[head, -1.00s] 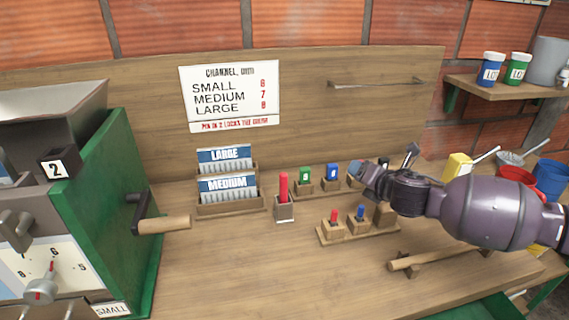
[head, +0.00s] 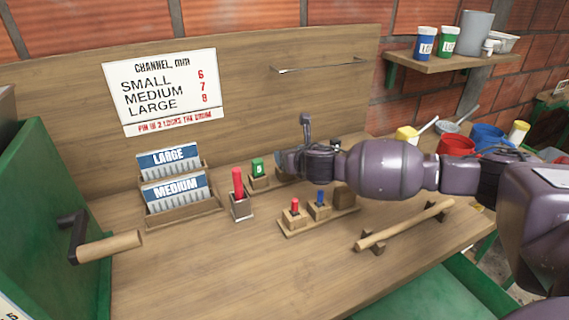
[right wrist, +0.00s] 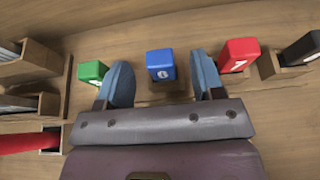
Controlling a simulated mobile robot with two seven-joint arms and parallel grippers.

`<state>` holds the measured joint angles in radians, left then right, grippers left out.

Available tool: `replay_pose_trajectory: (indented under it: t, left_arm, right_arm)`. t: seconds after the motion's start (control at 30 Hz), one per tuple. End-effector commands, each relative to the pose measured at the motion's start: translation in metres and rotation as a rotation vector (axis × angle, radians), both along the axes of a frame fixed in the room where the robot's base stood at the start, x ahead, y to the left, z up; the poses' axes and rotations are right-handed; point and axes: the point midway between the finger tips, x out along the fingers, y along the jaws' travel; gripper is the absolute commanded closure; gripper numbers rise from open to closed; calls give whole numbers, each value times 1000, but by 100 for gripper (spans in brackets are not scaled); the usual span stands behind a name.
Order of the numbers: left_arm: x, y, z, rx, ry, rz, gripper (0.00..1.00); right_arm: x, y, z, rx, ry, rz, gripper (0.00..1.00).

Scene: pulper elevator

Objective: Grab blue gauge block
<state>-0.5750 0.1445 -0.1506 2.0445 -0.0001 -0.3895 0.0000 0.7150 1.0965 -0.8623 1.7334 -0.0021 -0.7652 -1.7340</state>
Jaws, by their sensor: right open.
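The blue gauge block (right wrist: 161,65) stands upright in a wooden rack in the right wrist view, with a white mark on its face. My right gripper (right wrist: 160,78) is open, with one blue-grey finger on each side of the block and visible gaps between; it is not closed on it. In the head view my right gripper (head: 284,160) reaches in from the right over the rack and hides the blue block. A green block (head: 257,168) stands just left of it. My left gripper is not in view.
In the right wrist view a red block (right wrist: 238,56) and a black block (right wrist: 302,48) stand right of the blue one. A tall red pin (head: 238,183), a front rack with small pegs (head: 320,200) and a wooden bar (head: 405,227) are nearby.

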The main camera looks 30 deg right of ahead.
Motion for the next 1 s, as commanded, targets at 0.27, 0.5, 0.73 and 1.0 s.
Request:
replay_pose_trajectory:
  t: [0.27,0.5,0.73,1.0]
  left_arm:
    - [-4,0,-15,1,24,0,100]
    - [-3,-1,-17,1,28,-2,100]
    - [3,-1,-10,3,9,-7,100]
    - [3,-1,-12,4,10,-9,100]
  right_arm:
    - [28,0,-15,3,2,-1,38]
    - [48,-2,-21,2,0,-1,38]
    - [49,-2,-19,2,-1,-1,38]
    - [49,-2,-19,2,-1,-1,77]
